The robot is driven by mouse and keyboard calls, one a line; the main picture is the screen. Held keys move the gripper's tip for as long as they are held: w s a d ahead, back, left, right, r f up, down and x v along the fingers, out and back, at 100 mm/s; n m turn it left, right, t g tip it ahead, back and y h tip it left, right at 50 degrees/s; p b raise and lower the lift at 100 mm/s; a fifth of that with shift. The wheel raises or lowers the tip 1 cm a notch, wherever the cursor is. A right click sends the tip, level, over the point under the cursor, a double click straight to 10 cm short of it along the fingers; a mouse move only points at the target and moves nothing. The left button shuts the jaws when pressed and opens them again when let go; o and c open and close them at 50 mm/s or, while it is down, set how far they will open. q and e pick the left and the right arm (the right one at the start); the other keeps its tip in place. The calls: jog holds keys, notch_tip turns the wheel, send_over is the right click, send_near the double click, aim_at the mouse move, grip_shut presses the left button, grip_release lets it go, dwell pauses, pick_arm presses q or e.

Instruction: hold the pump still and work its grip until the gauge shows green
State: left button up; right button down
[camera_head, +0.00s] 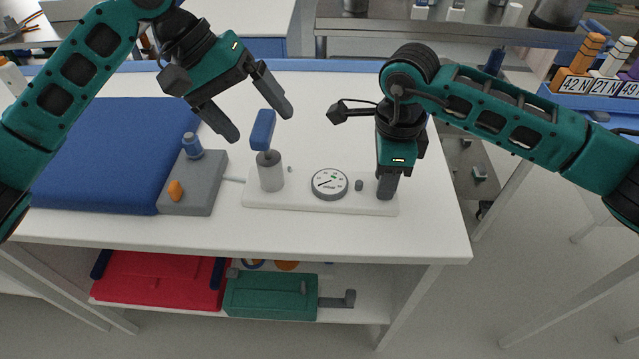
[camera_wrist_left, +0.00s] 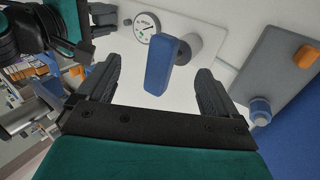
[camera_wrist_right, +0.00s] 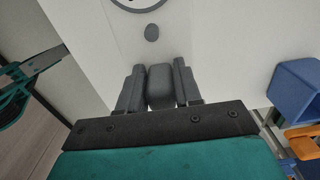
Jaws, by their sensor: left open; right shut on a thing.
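The pump has a white base (camera_head: 320,197) lying on the table. My left gripper (camera_head: 259,123) is open around the blue grip; in the left wrist view the grip (camera_wrist_left: 163,66) stands between the fingers, touching neither. My right gripper (camera_head: 387,187) is shut on a grey block (camera_wrist_right: 160,86) at the base's right end.
A grey box (camera_head: 200,190) with a blue knob and an orange part stands left of the pump, joined by a thin tube. A blue pad (camera_head: 105,150) lies further left. A red case (camera_head: 160,280) and green box (camera_head: 270,297) sit on the lower shelf.

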aim_at(259, 123)
pick_arm(q)
jog(key=shift+x, duration=1.55)
jog(key=shift+d, duration=0.1)
jog(key=c, duration=1.6)
jog(key=shift+r, duration=0.1)
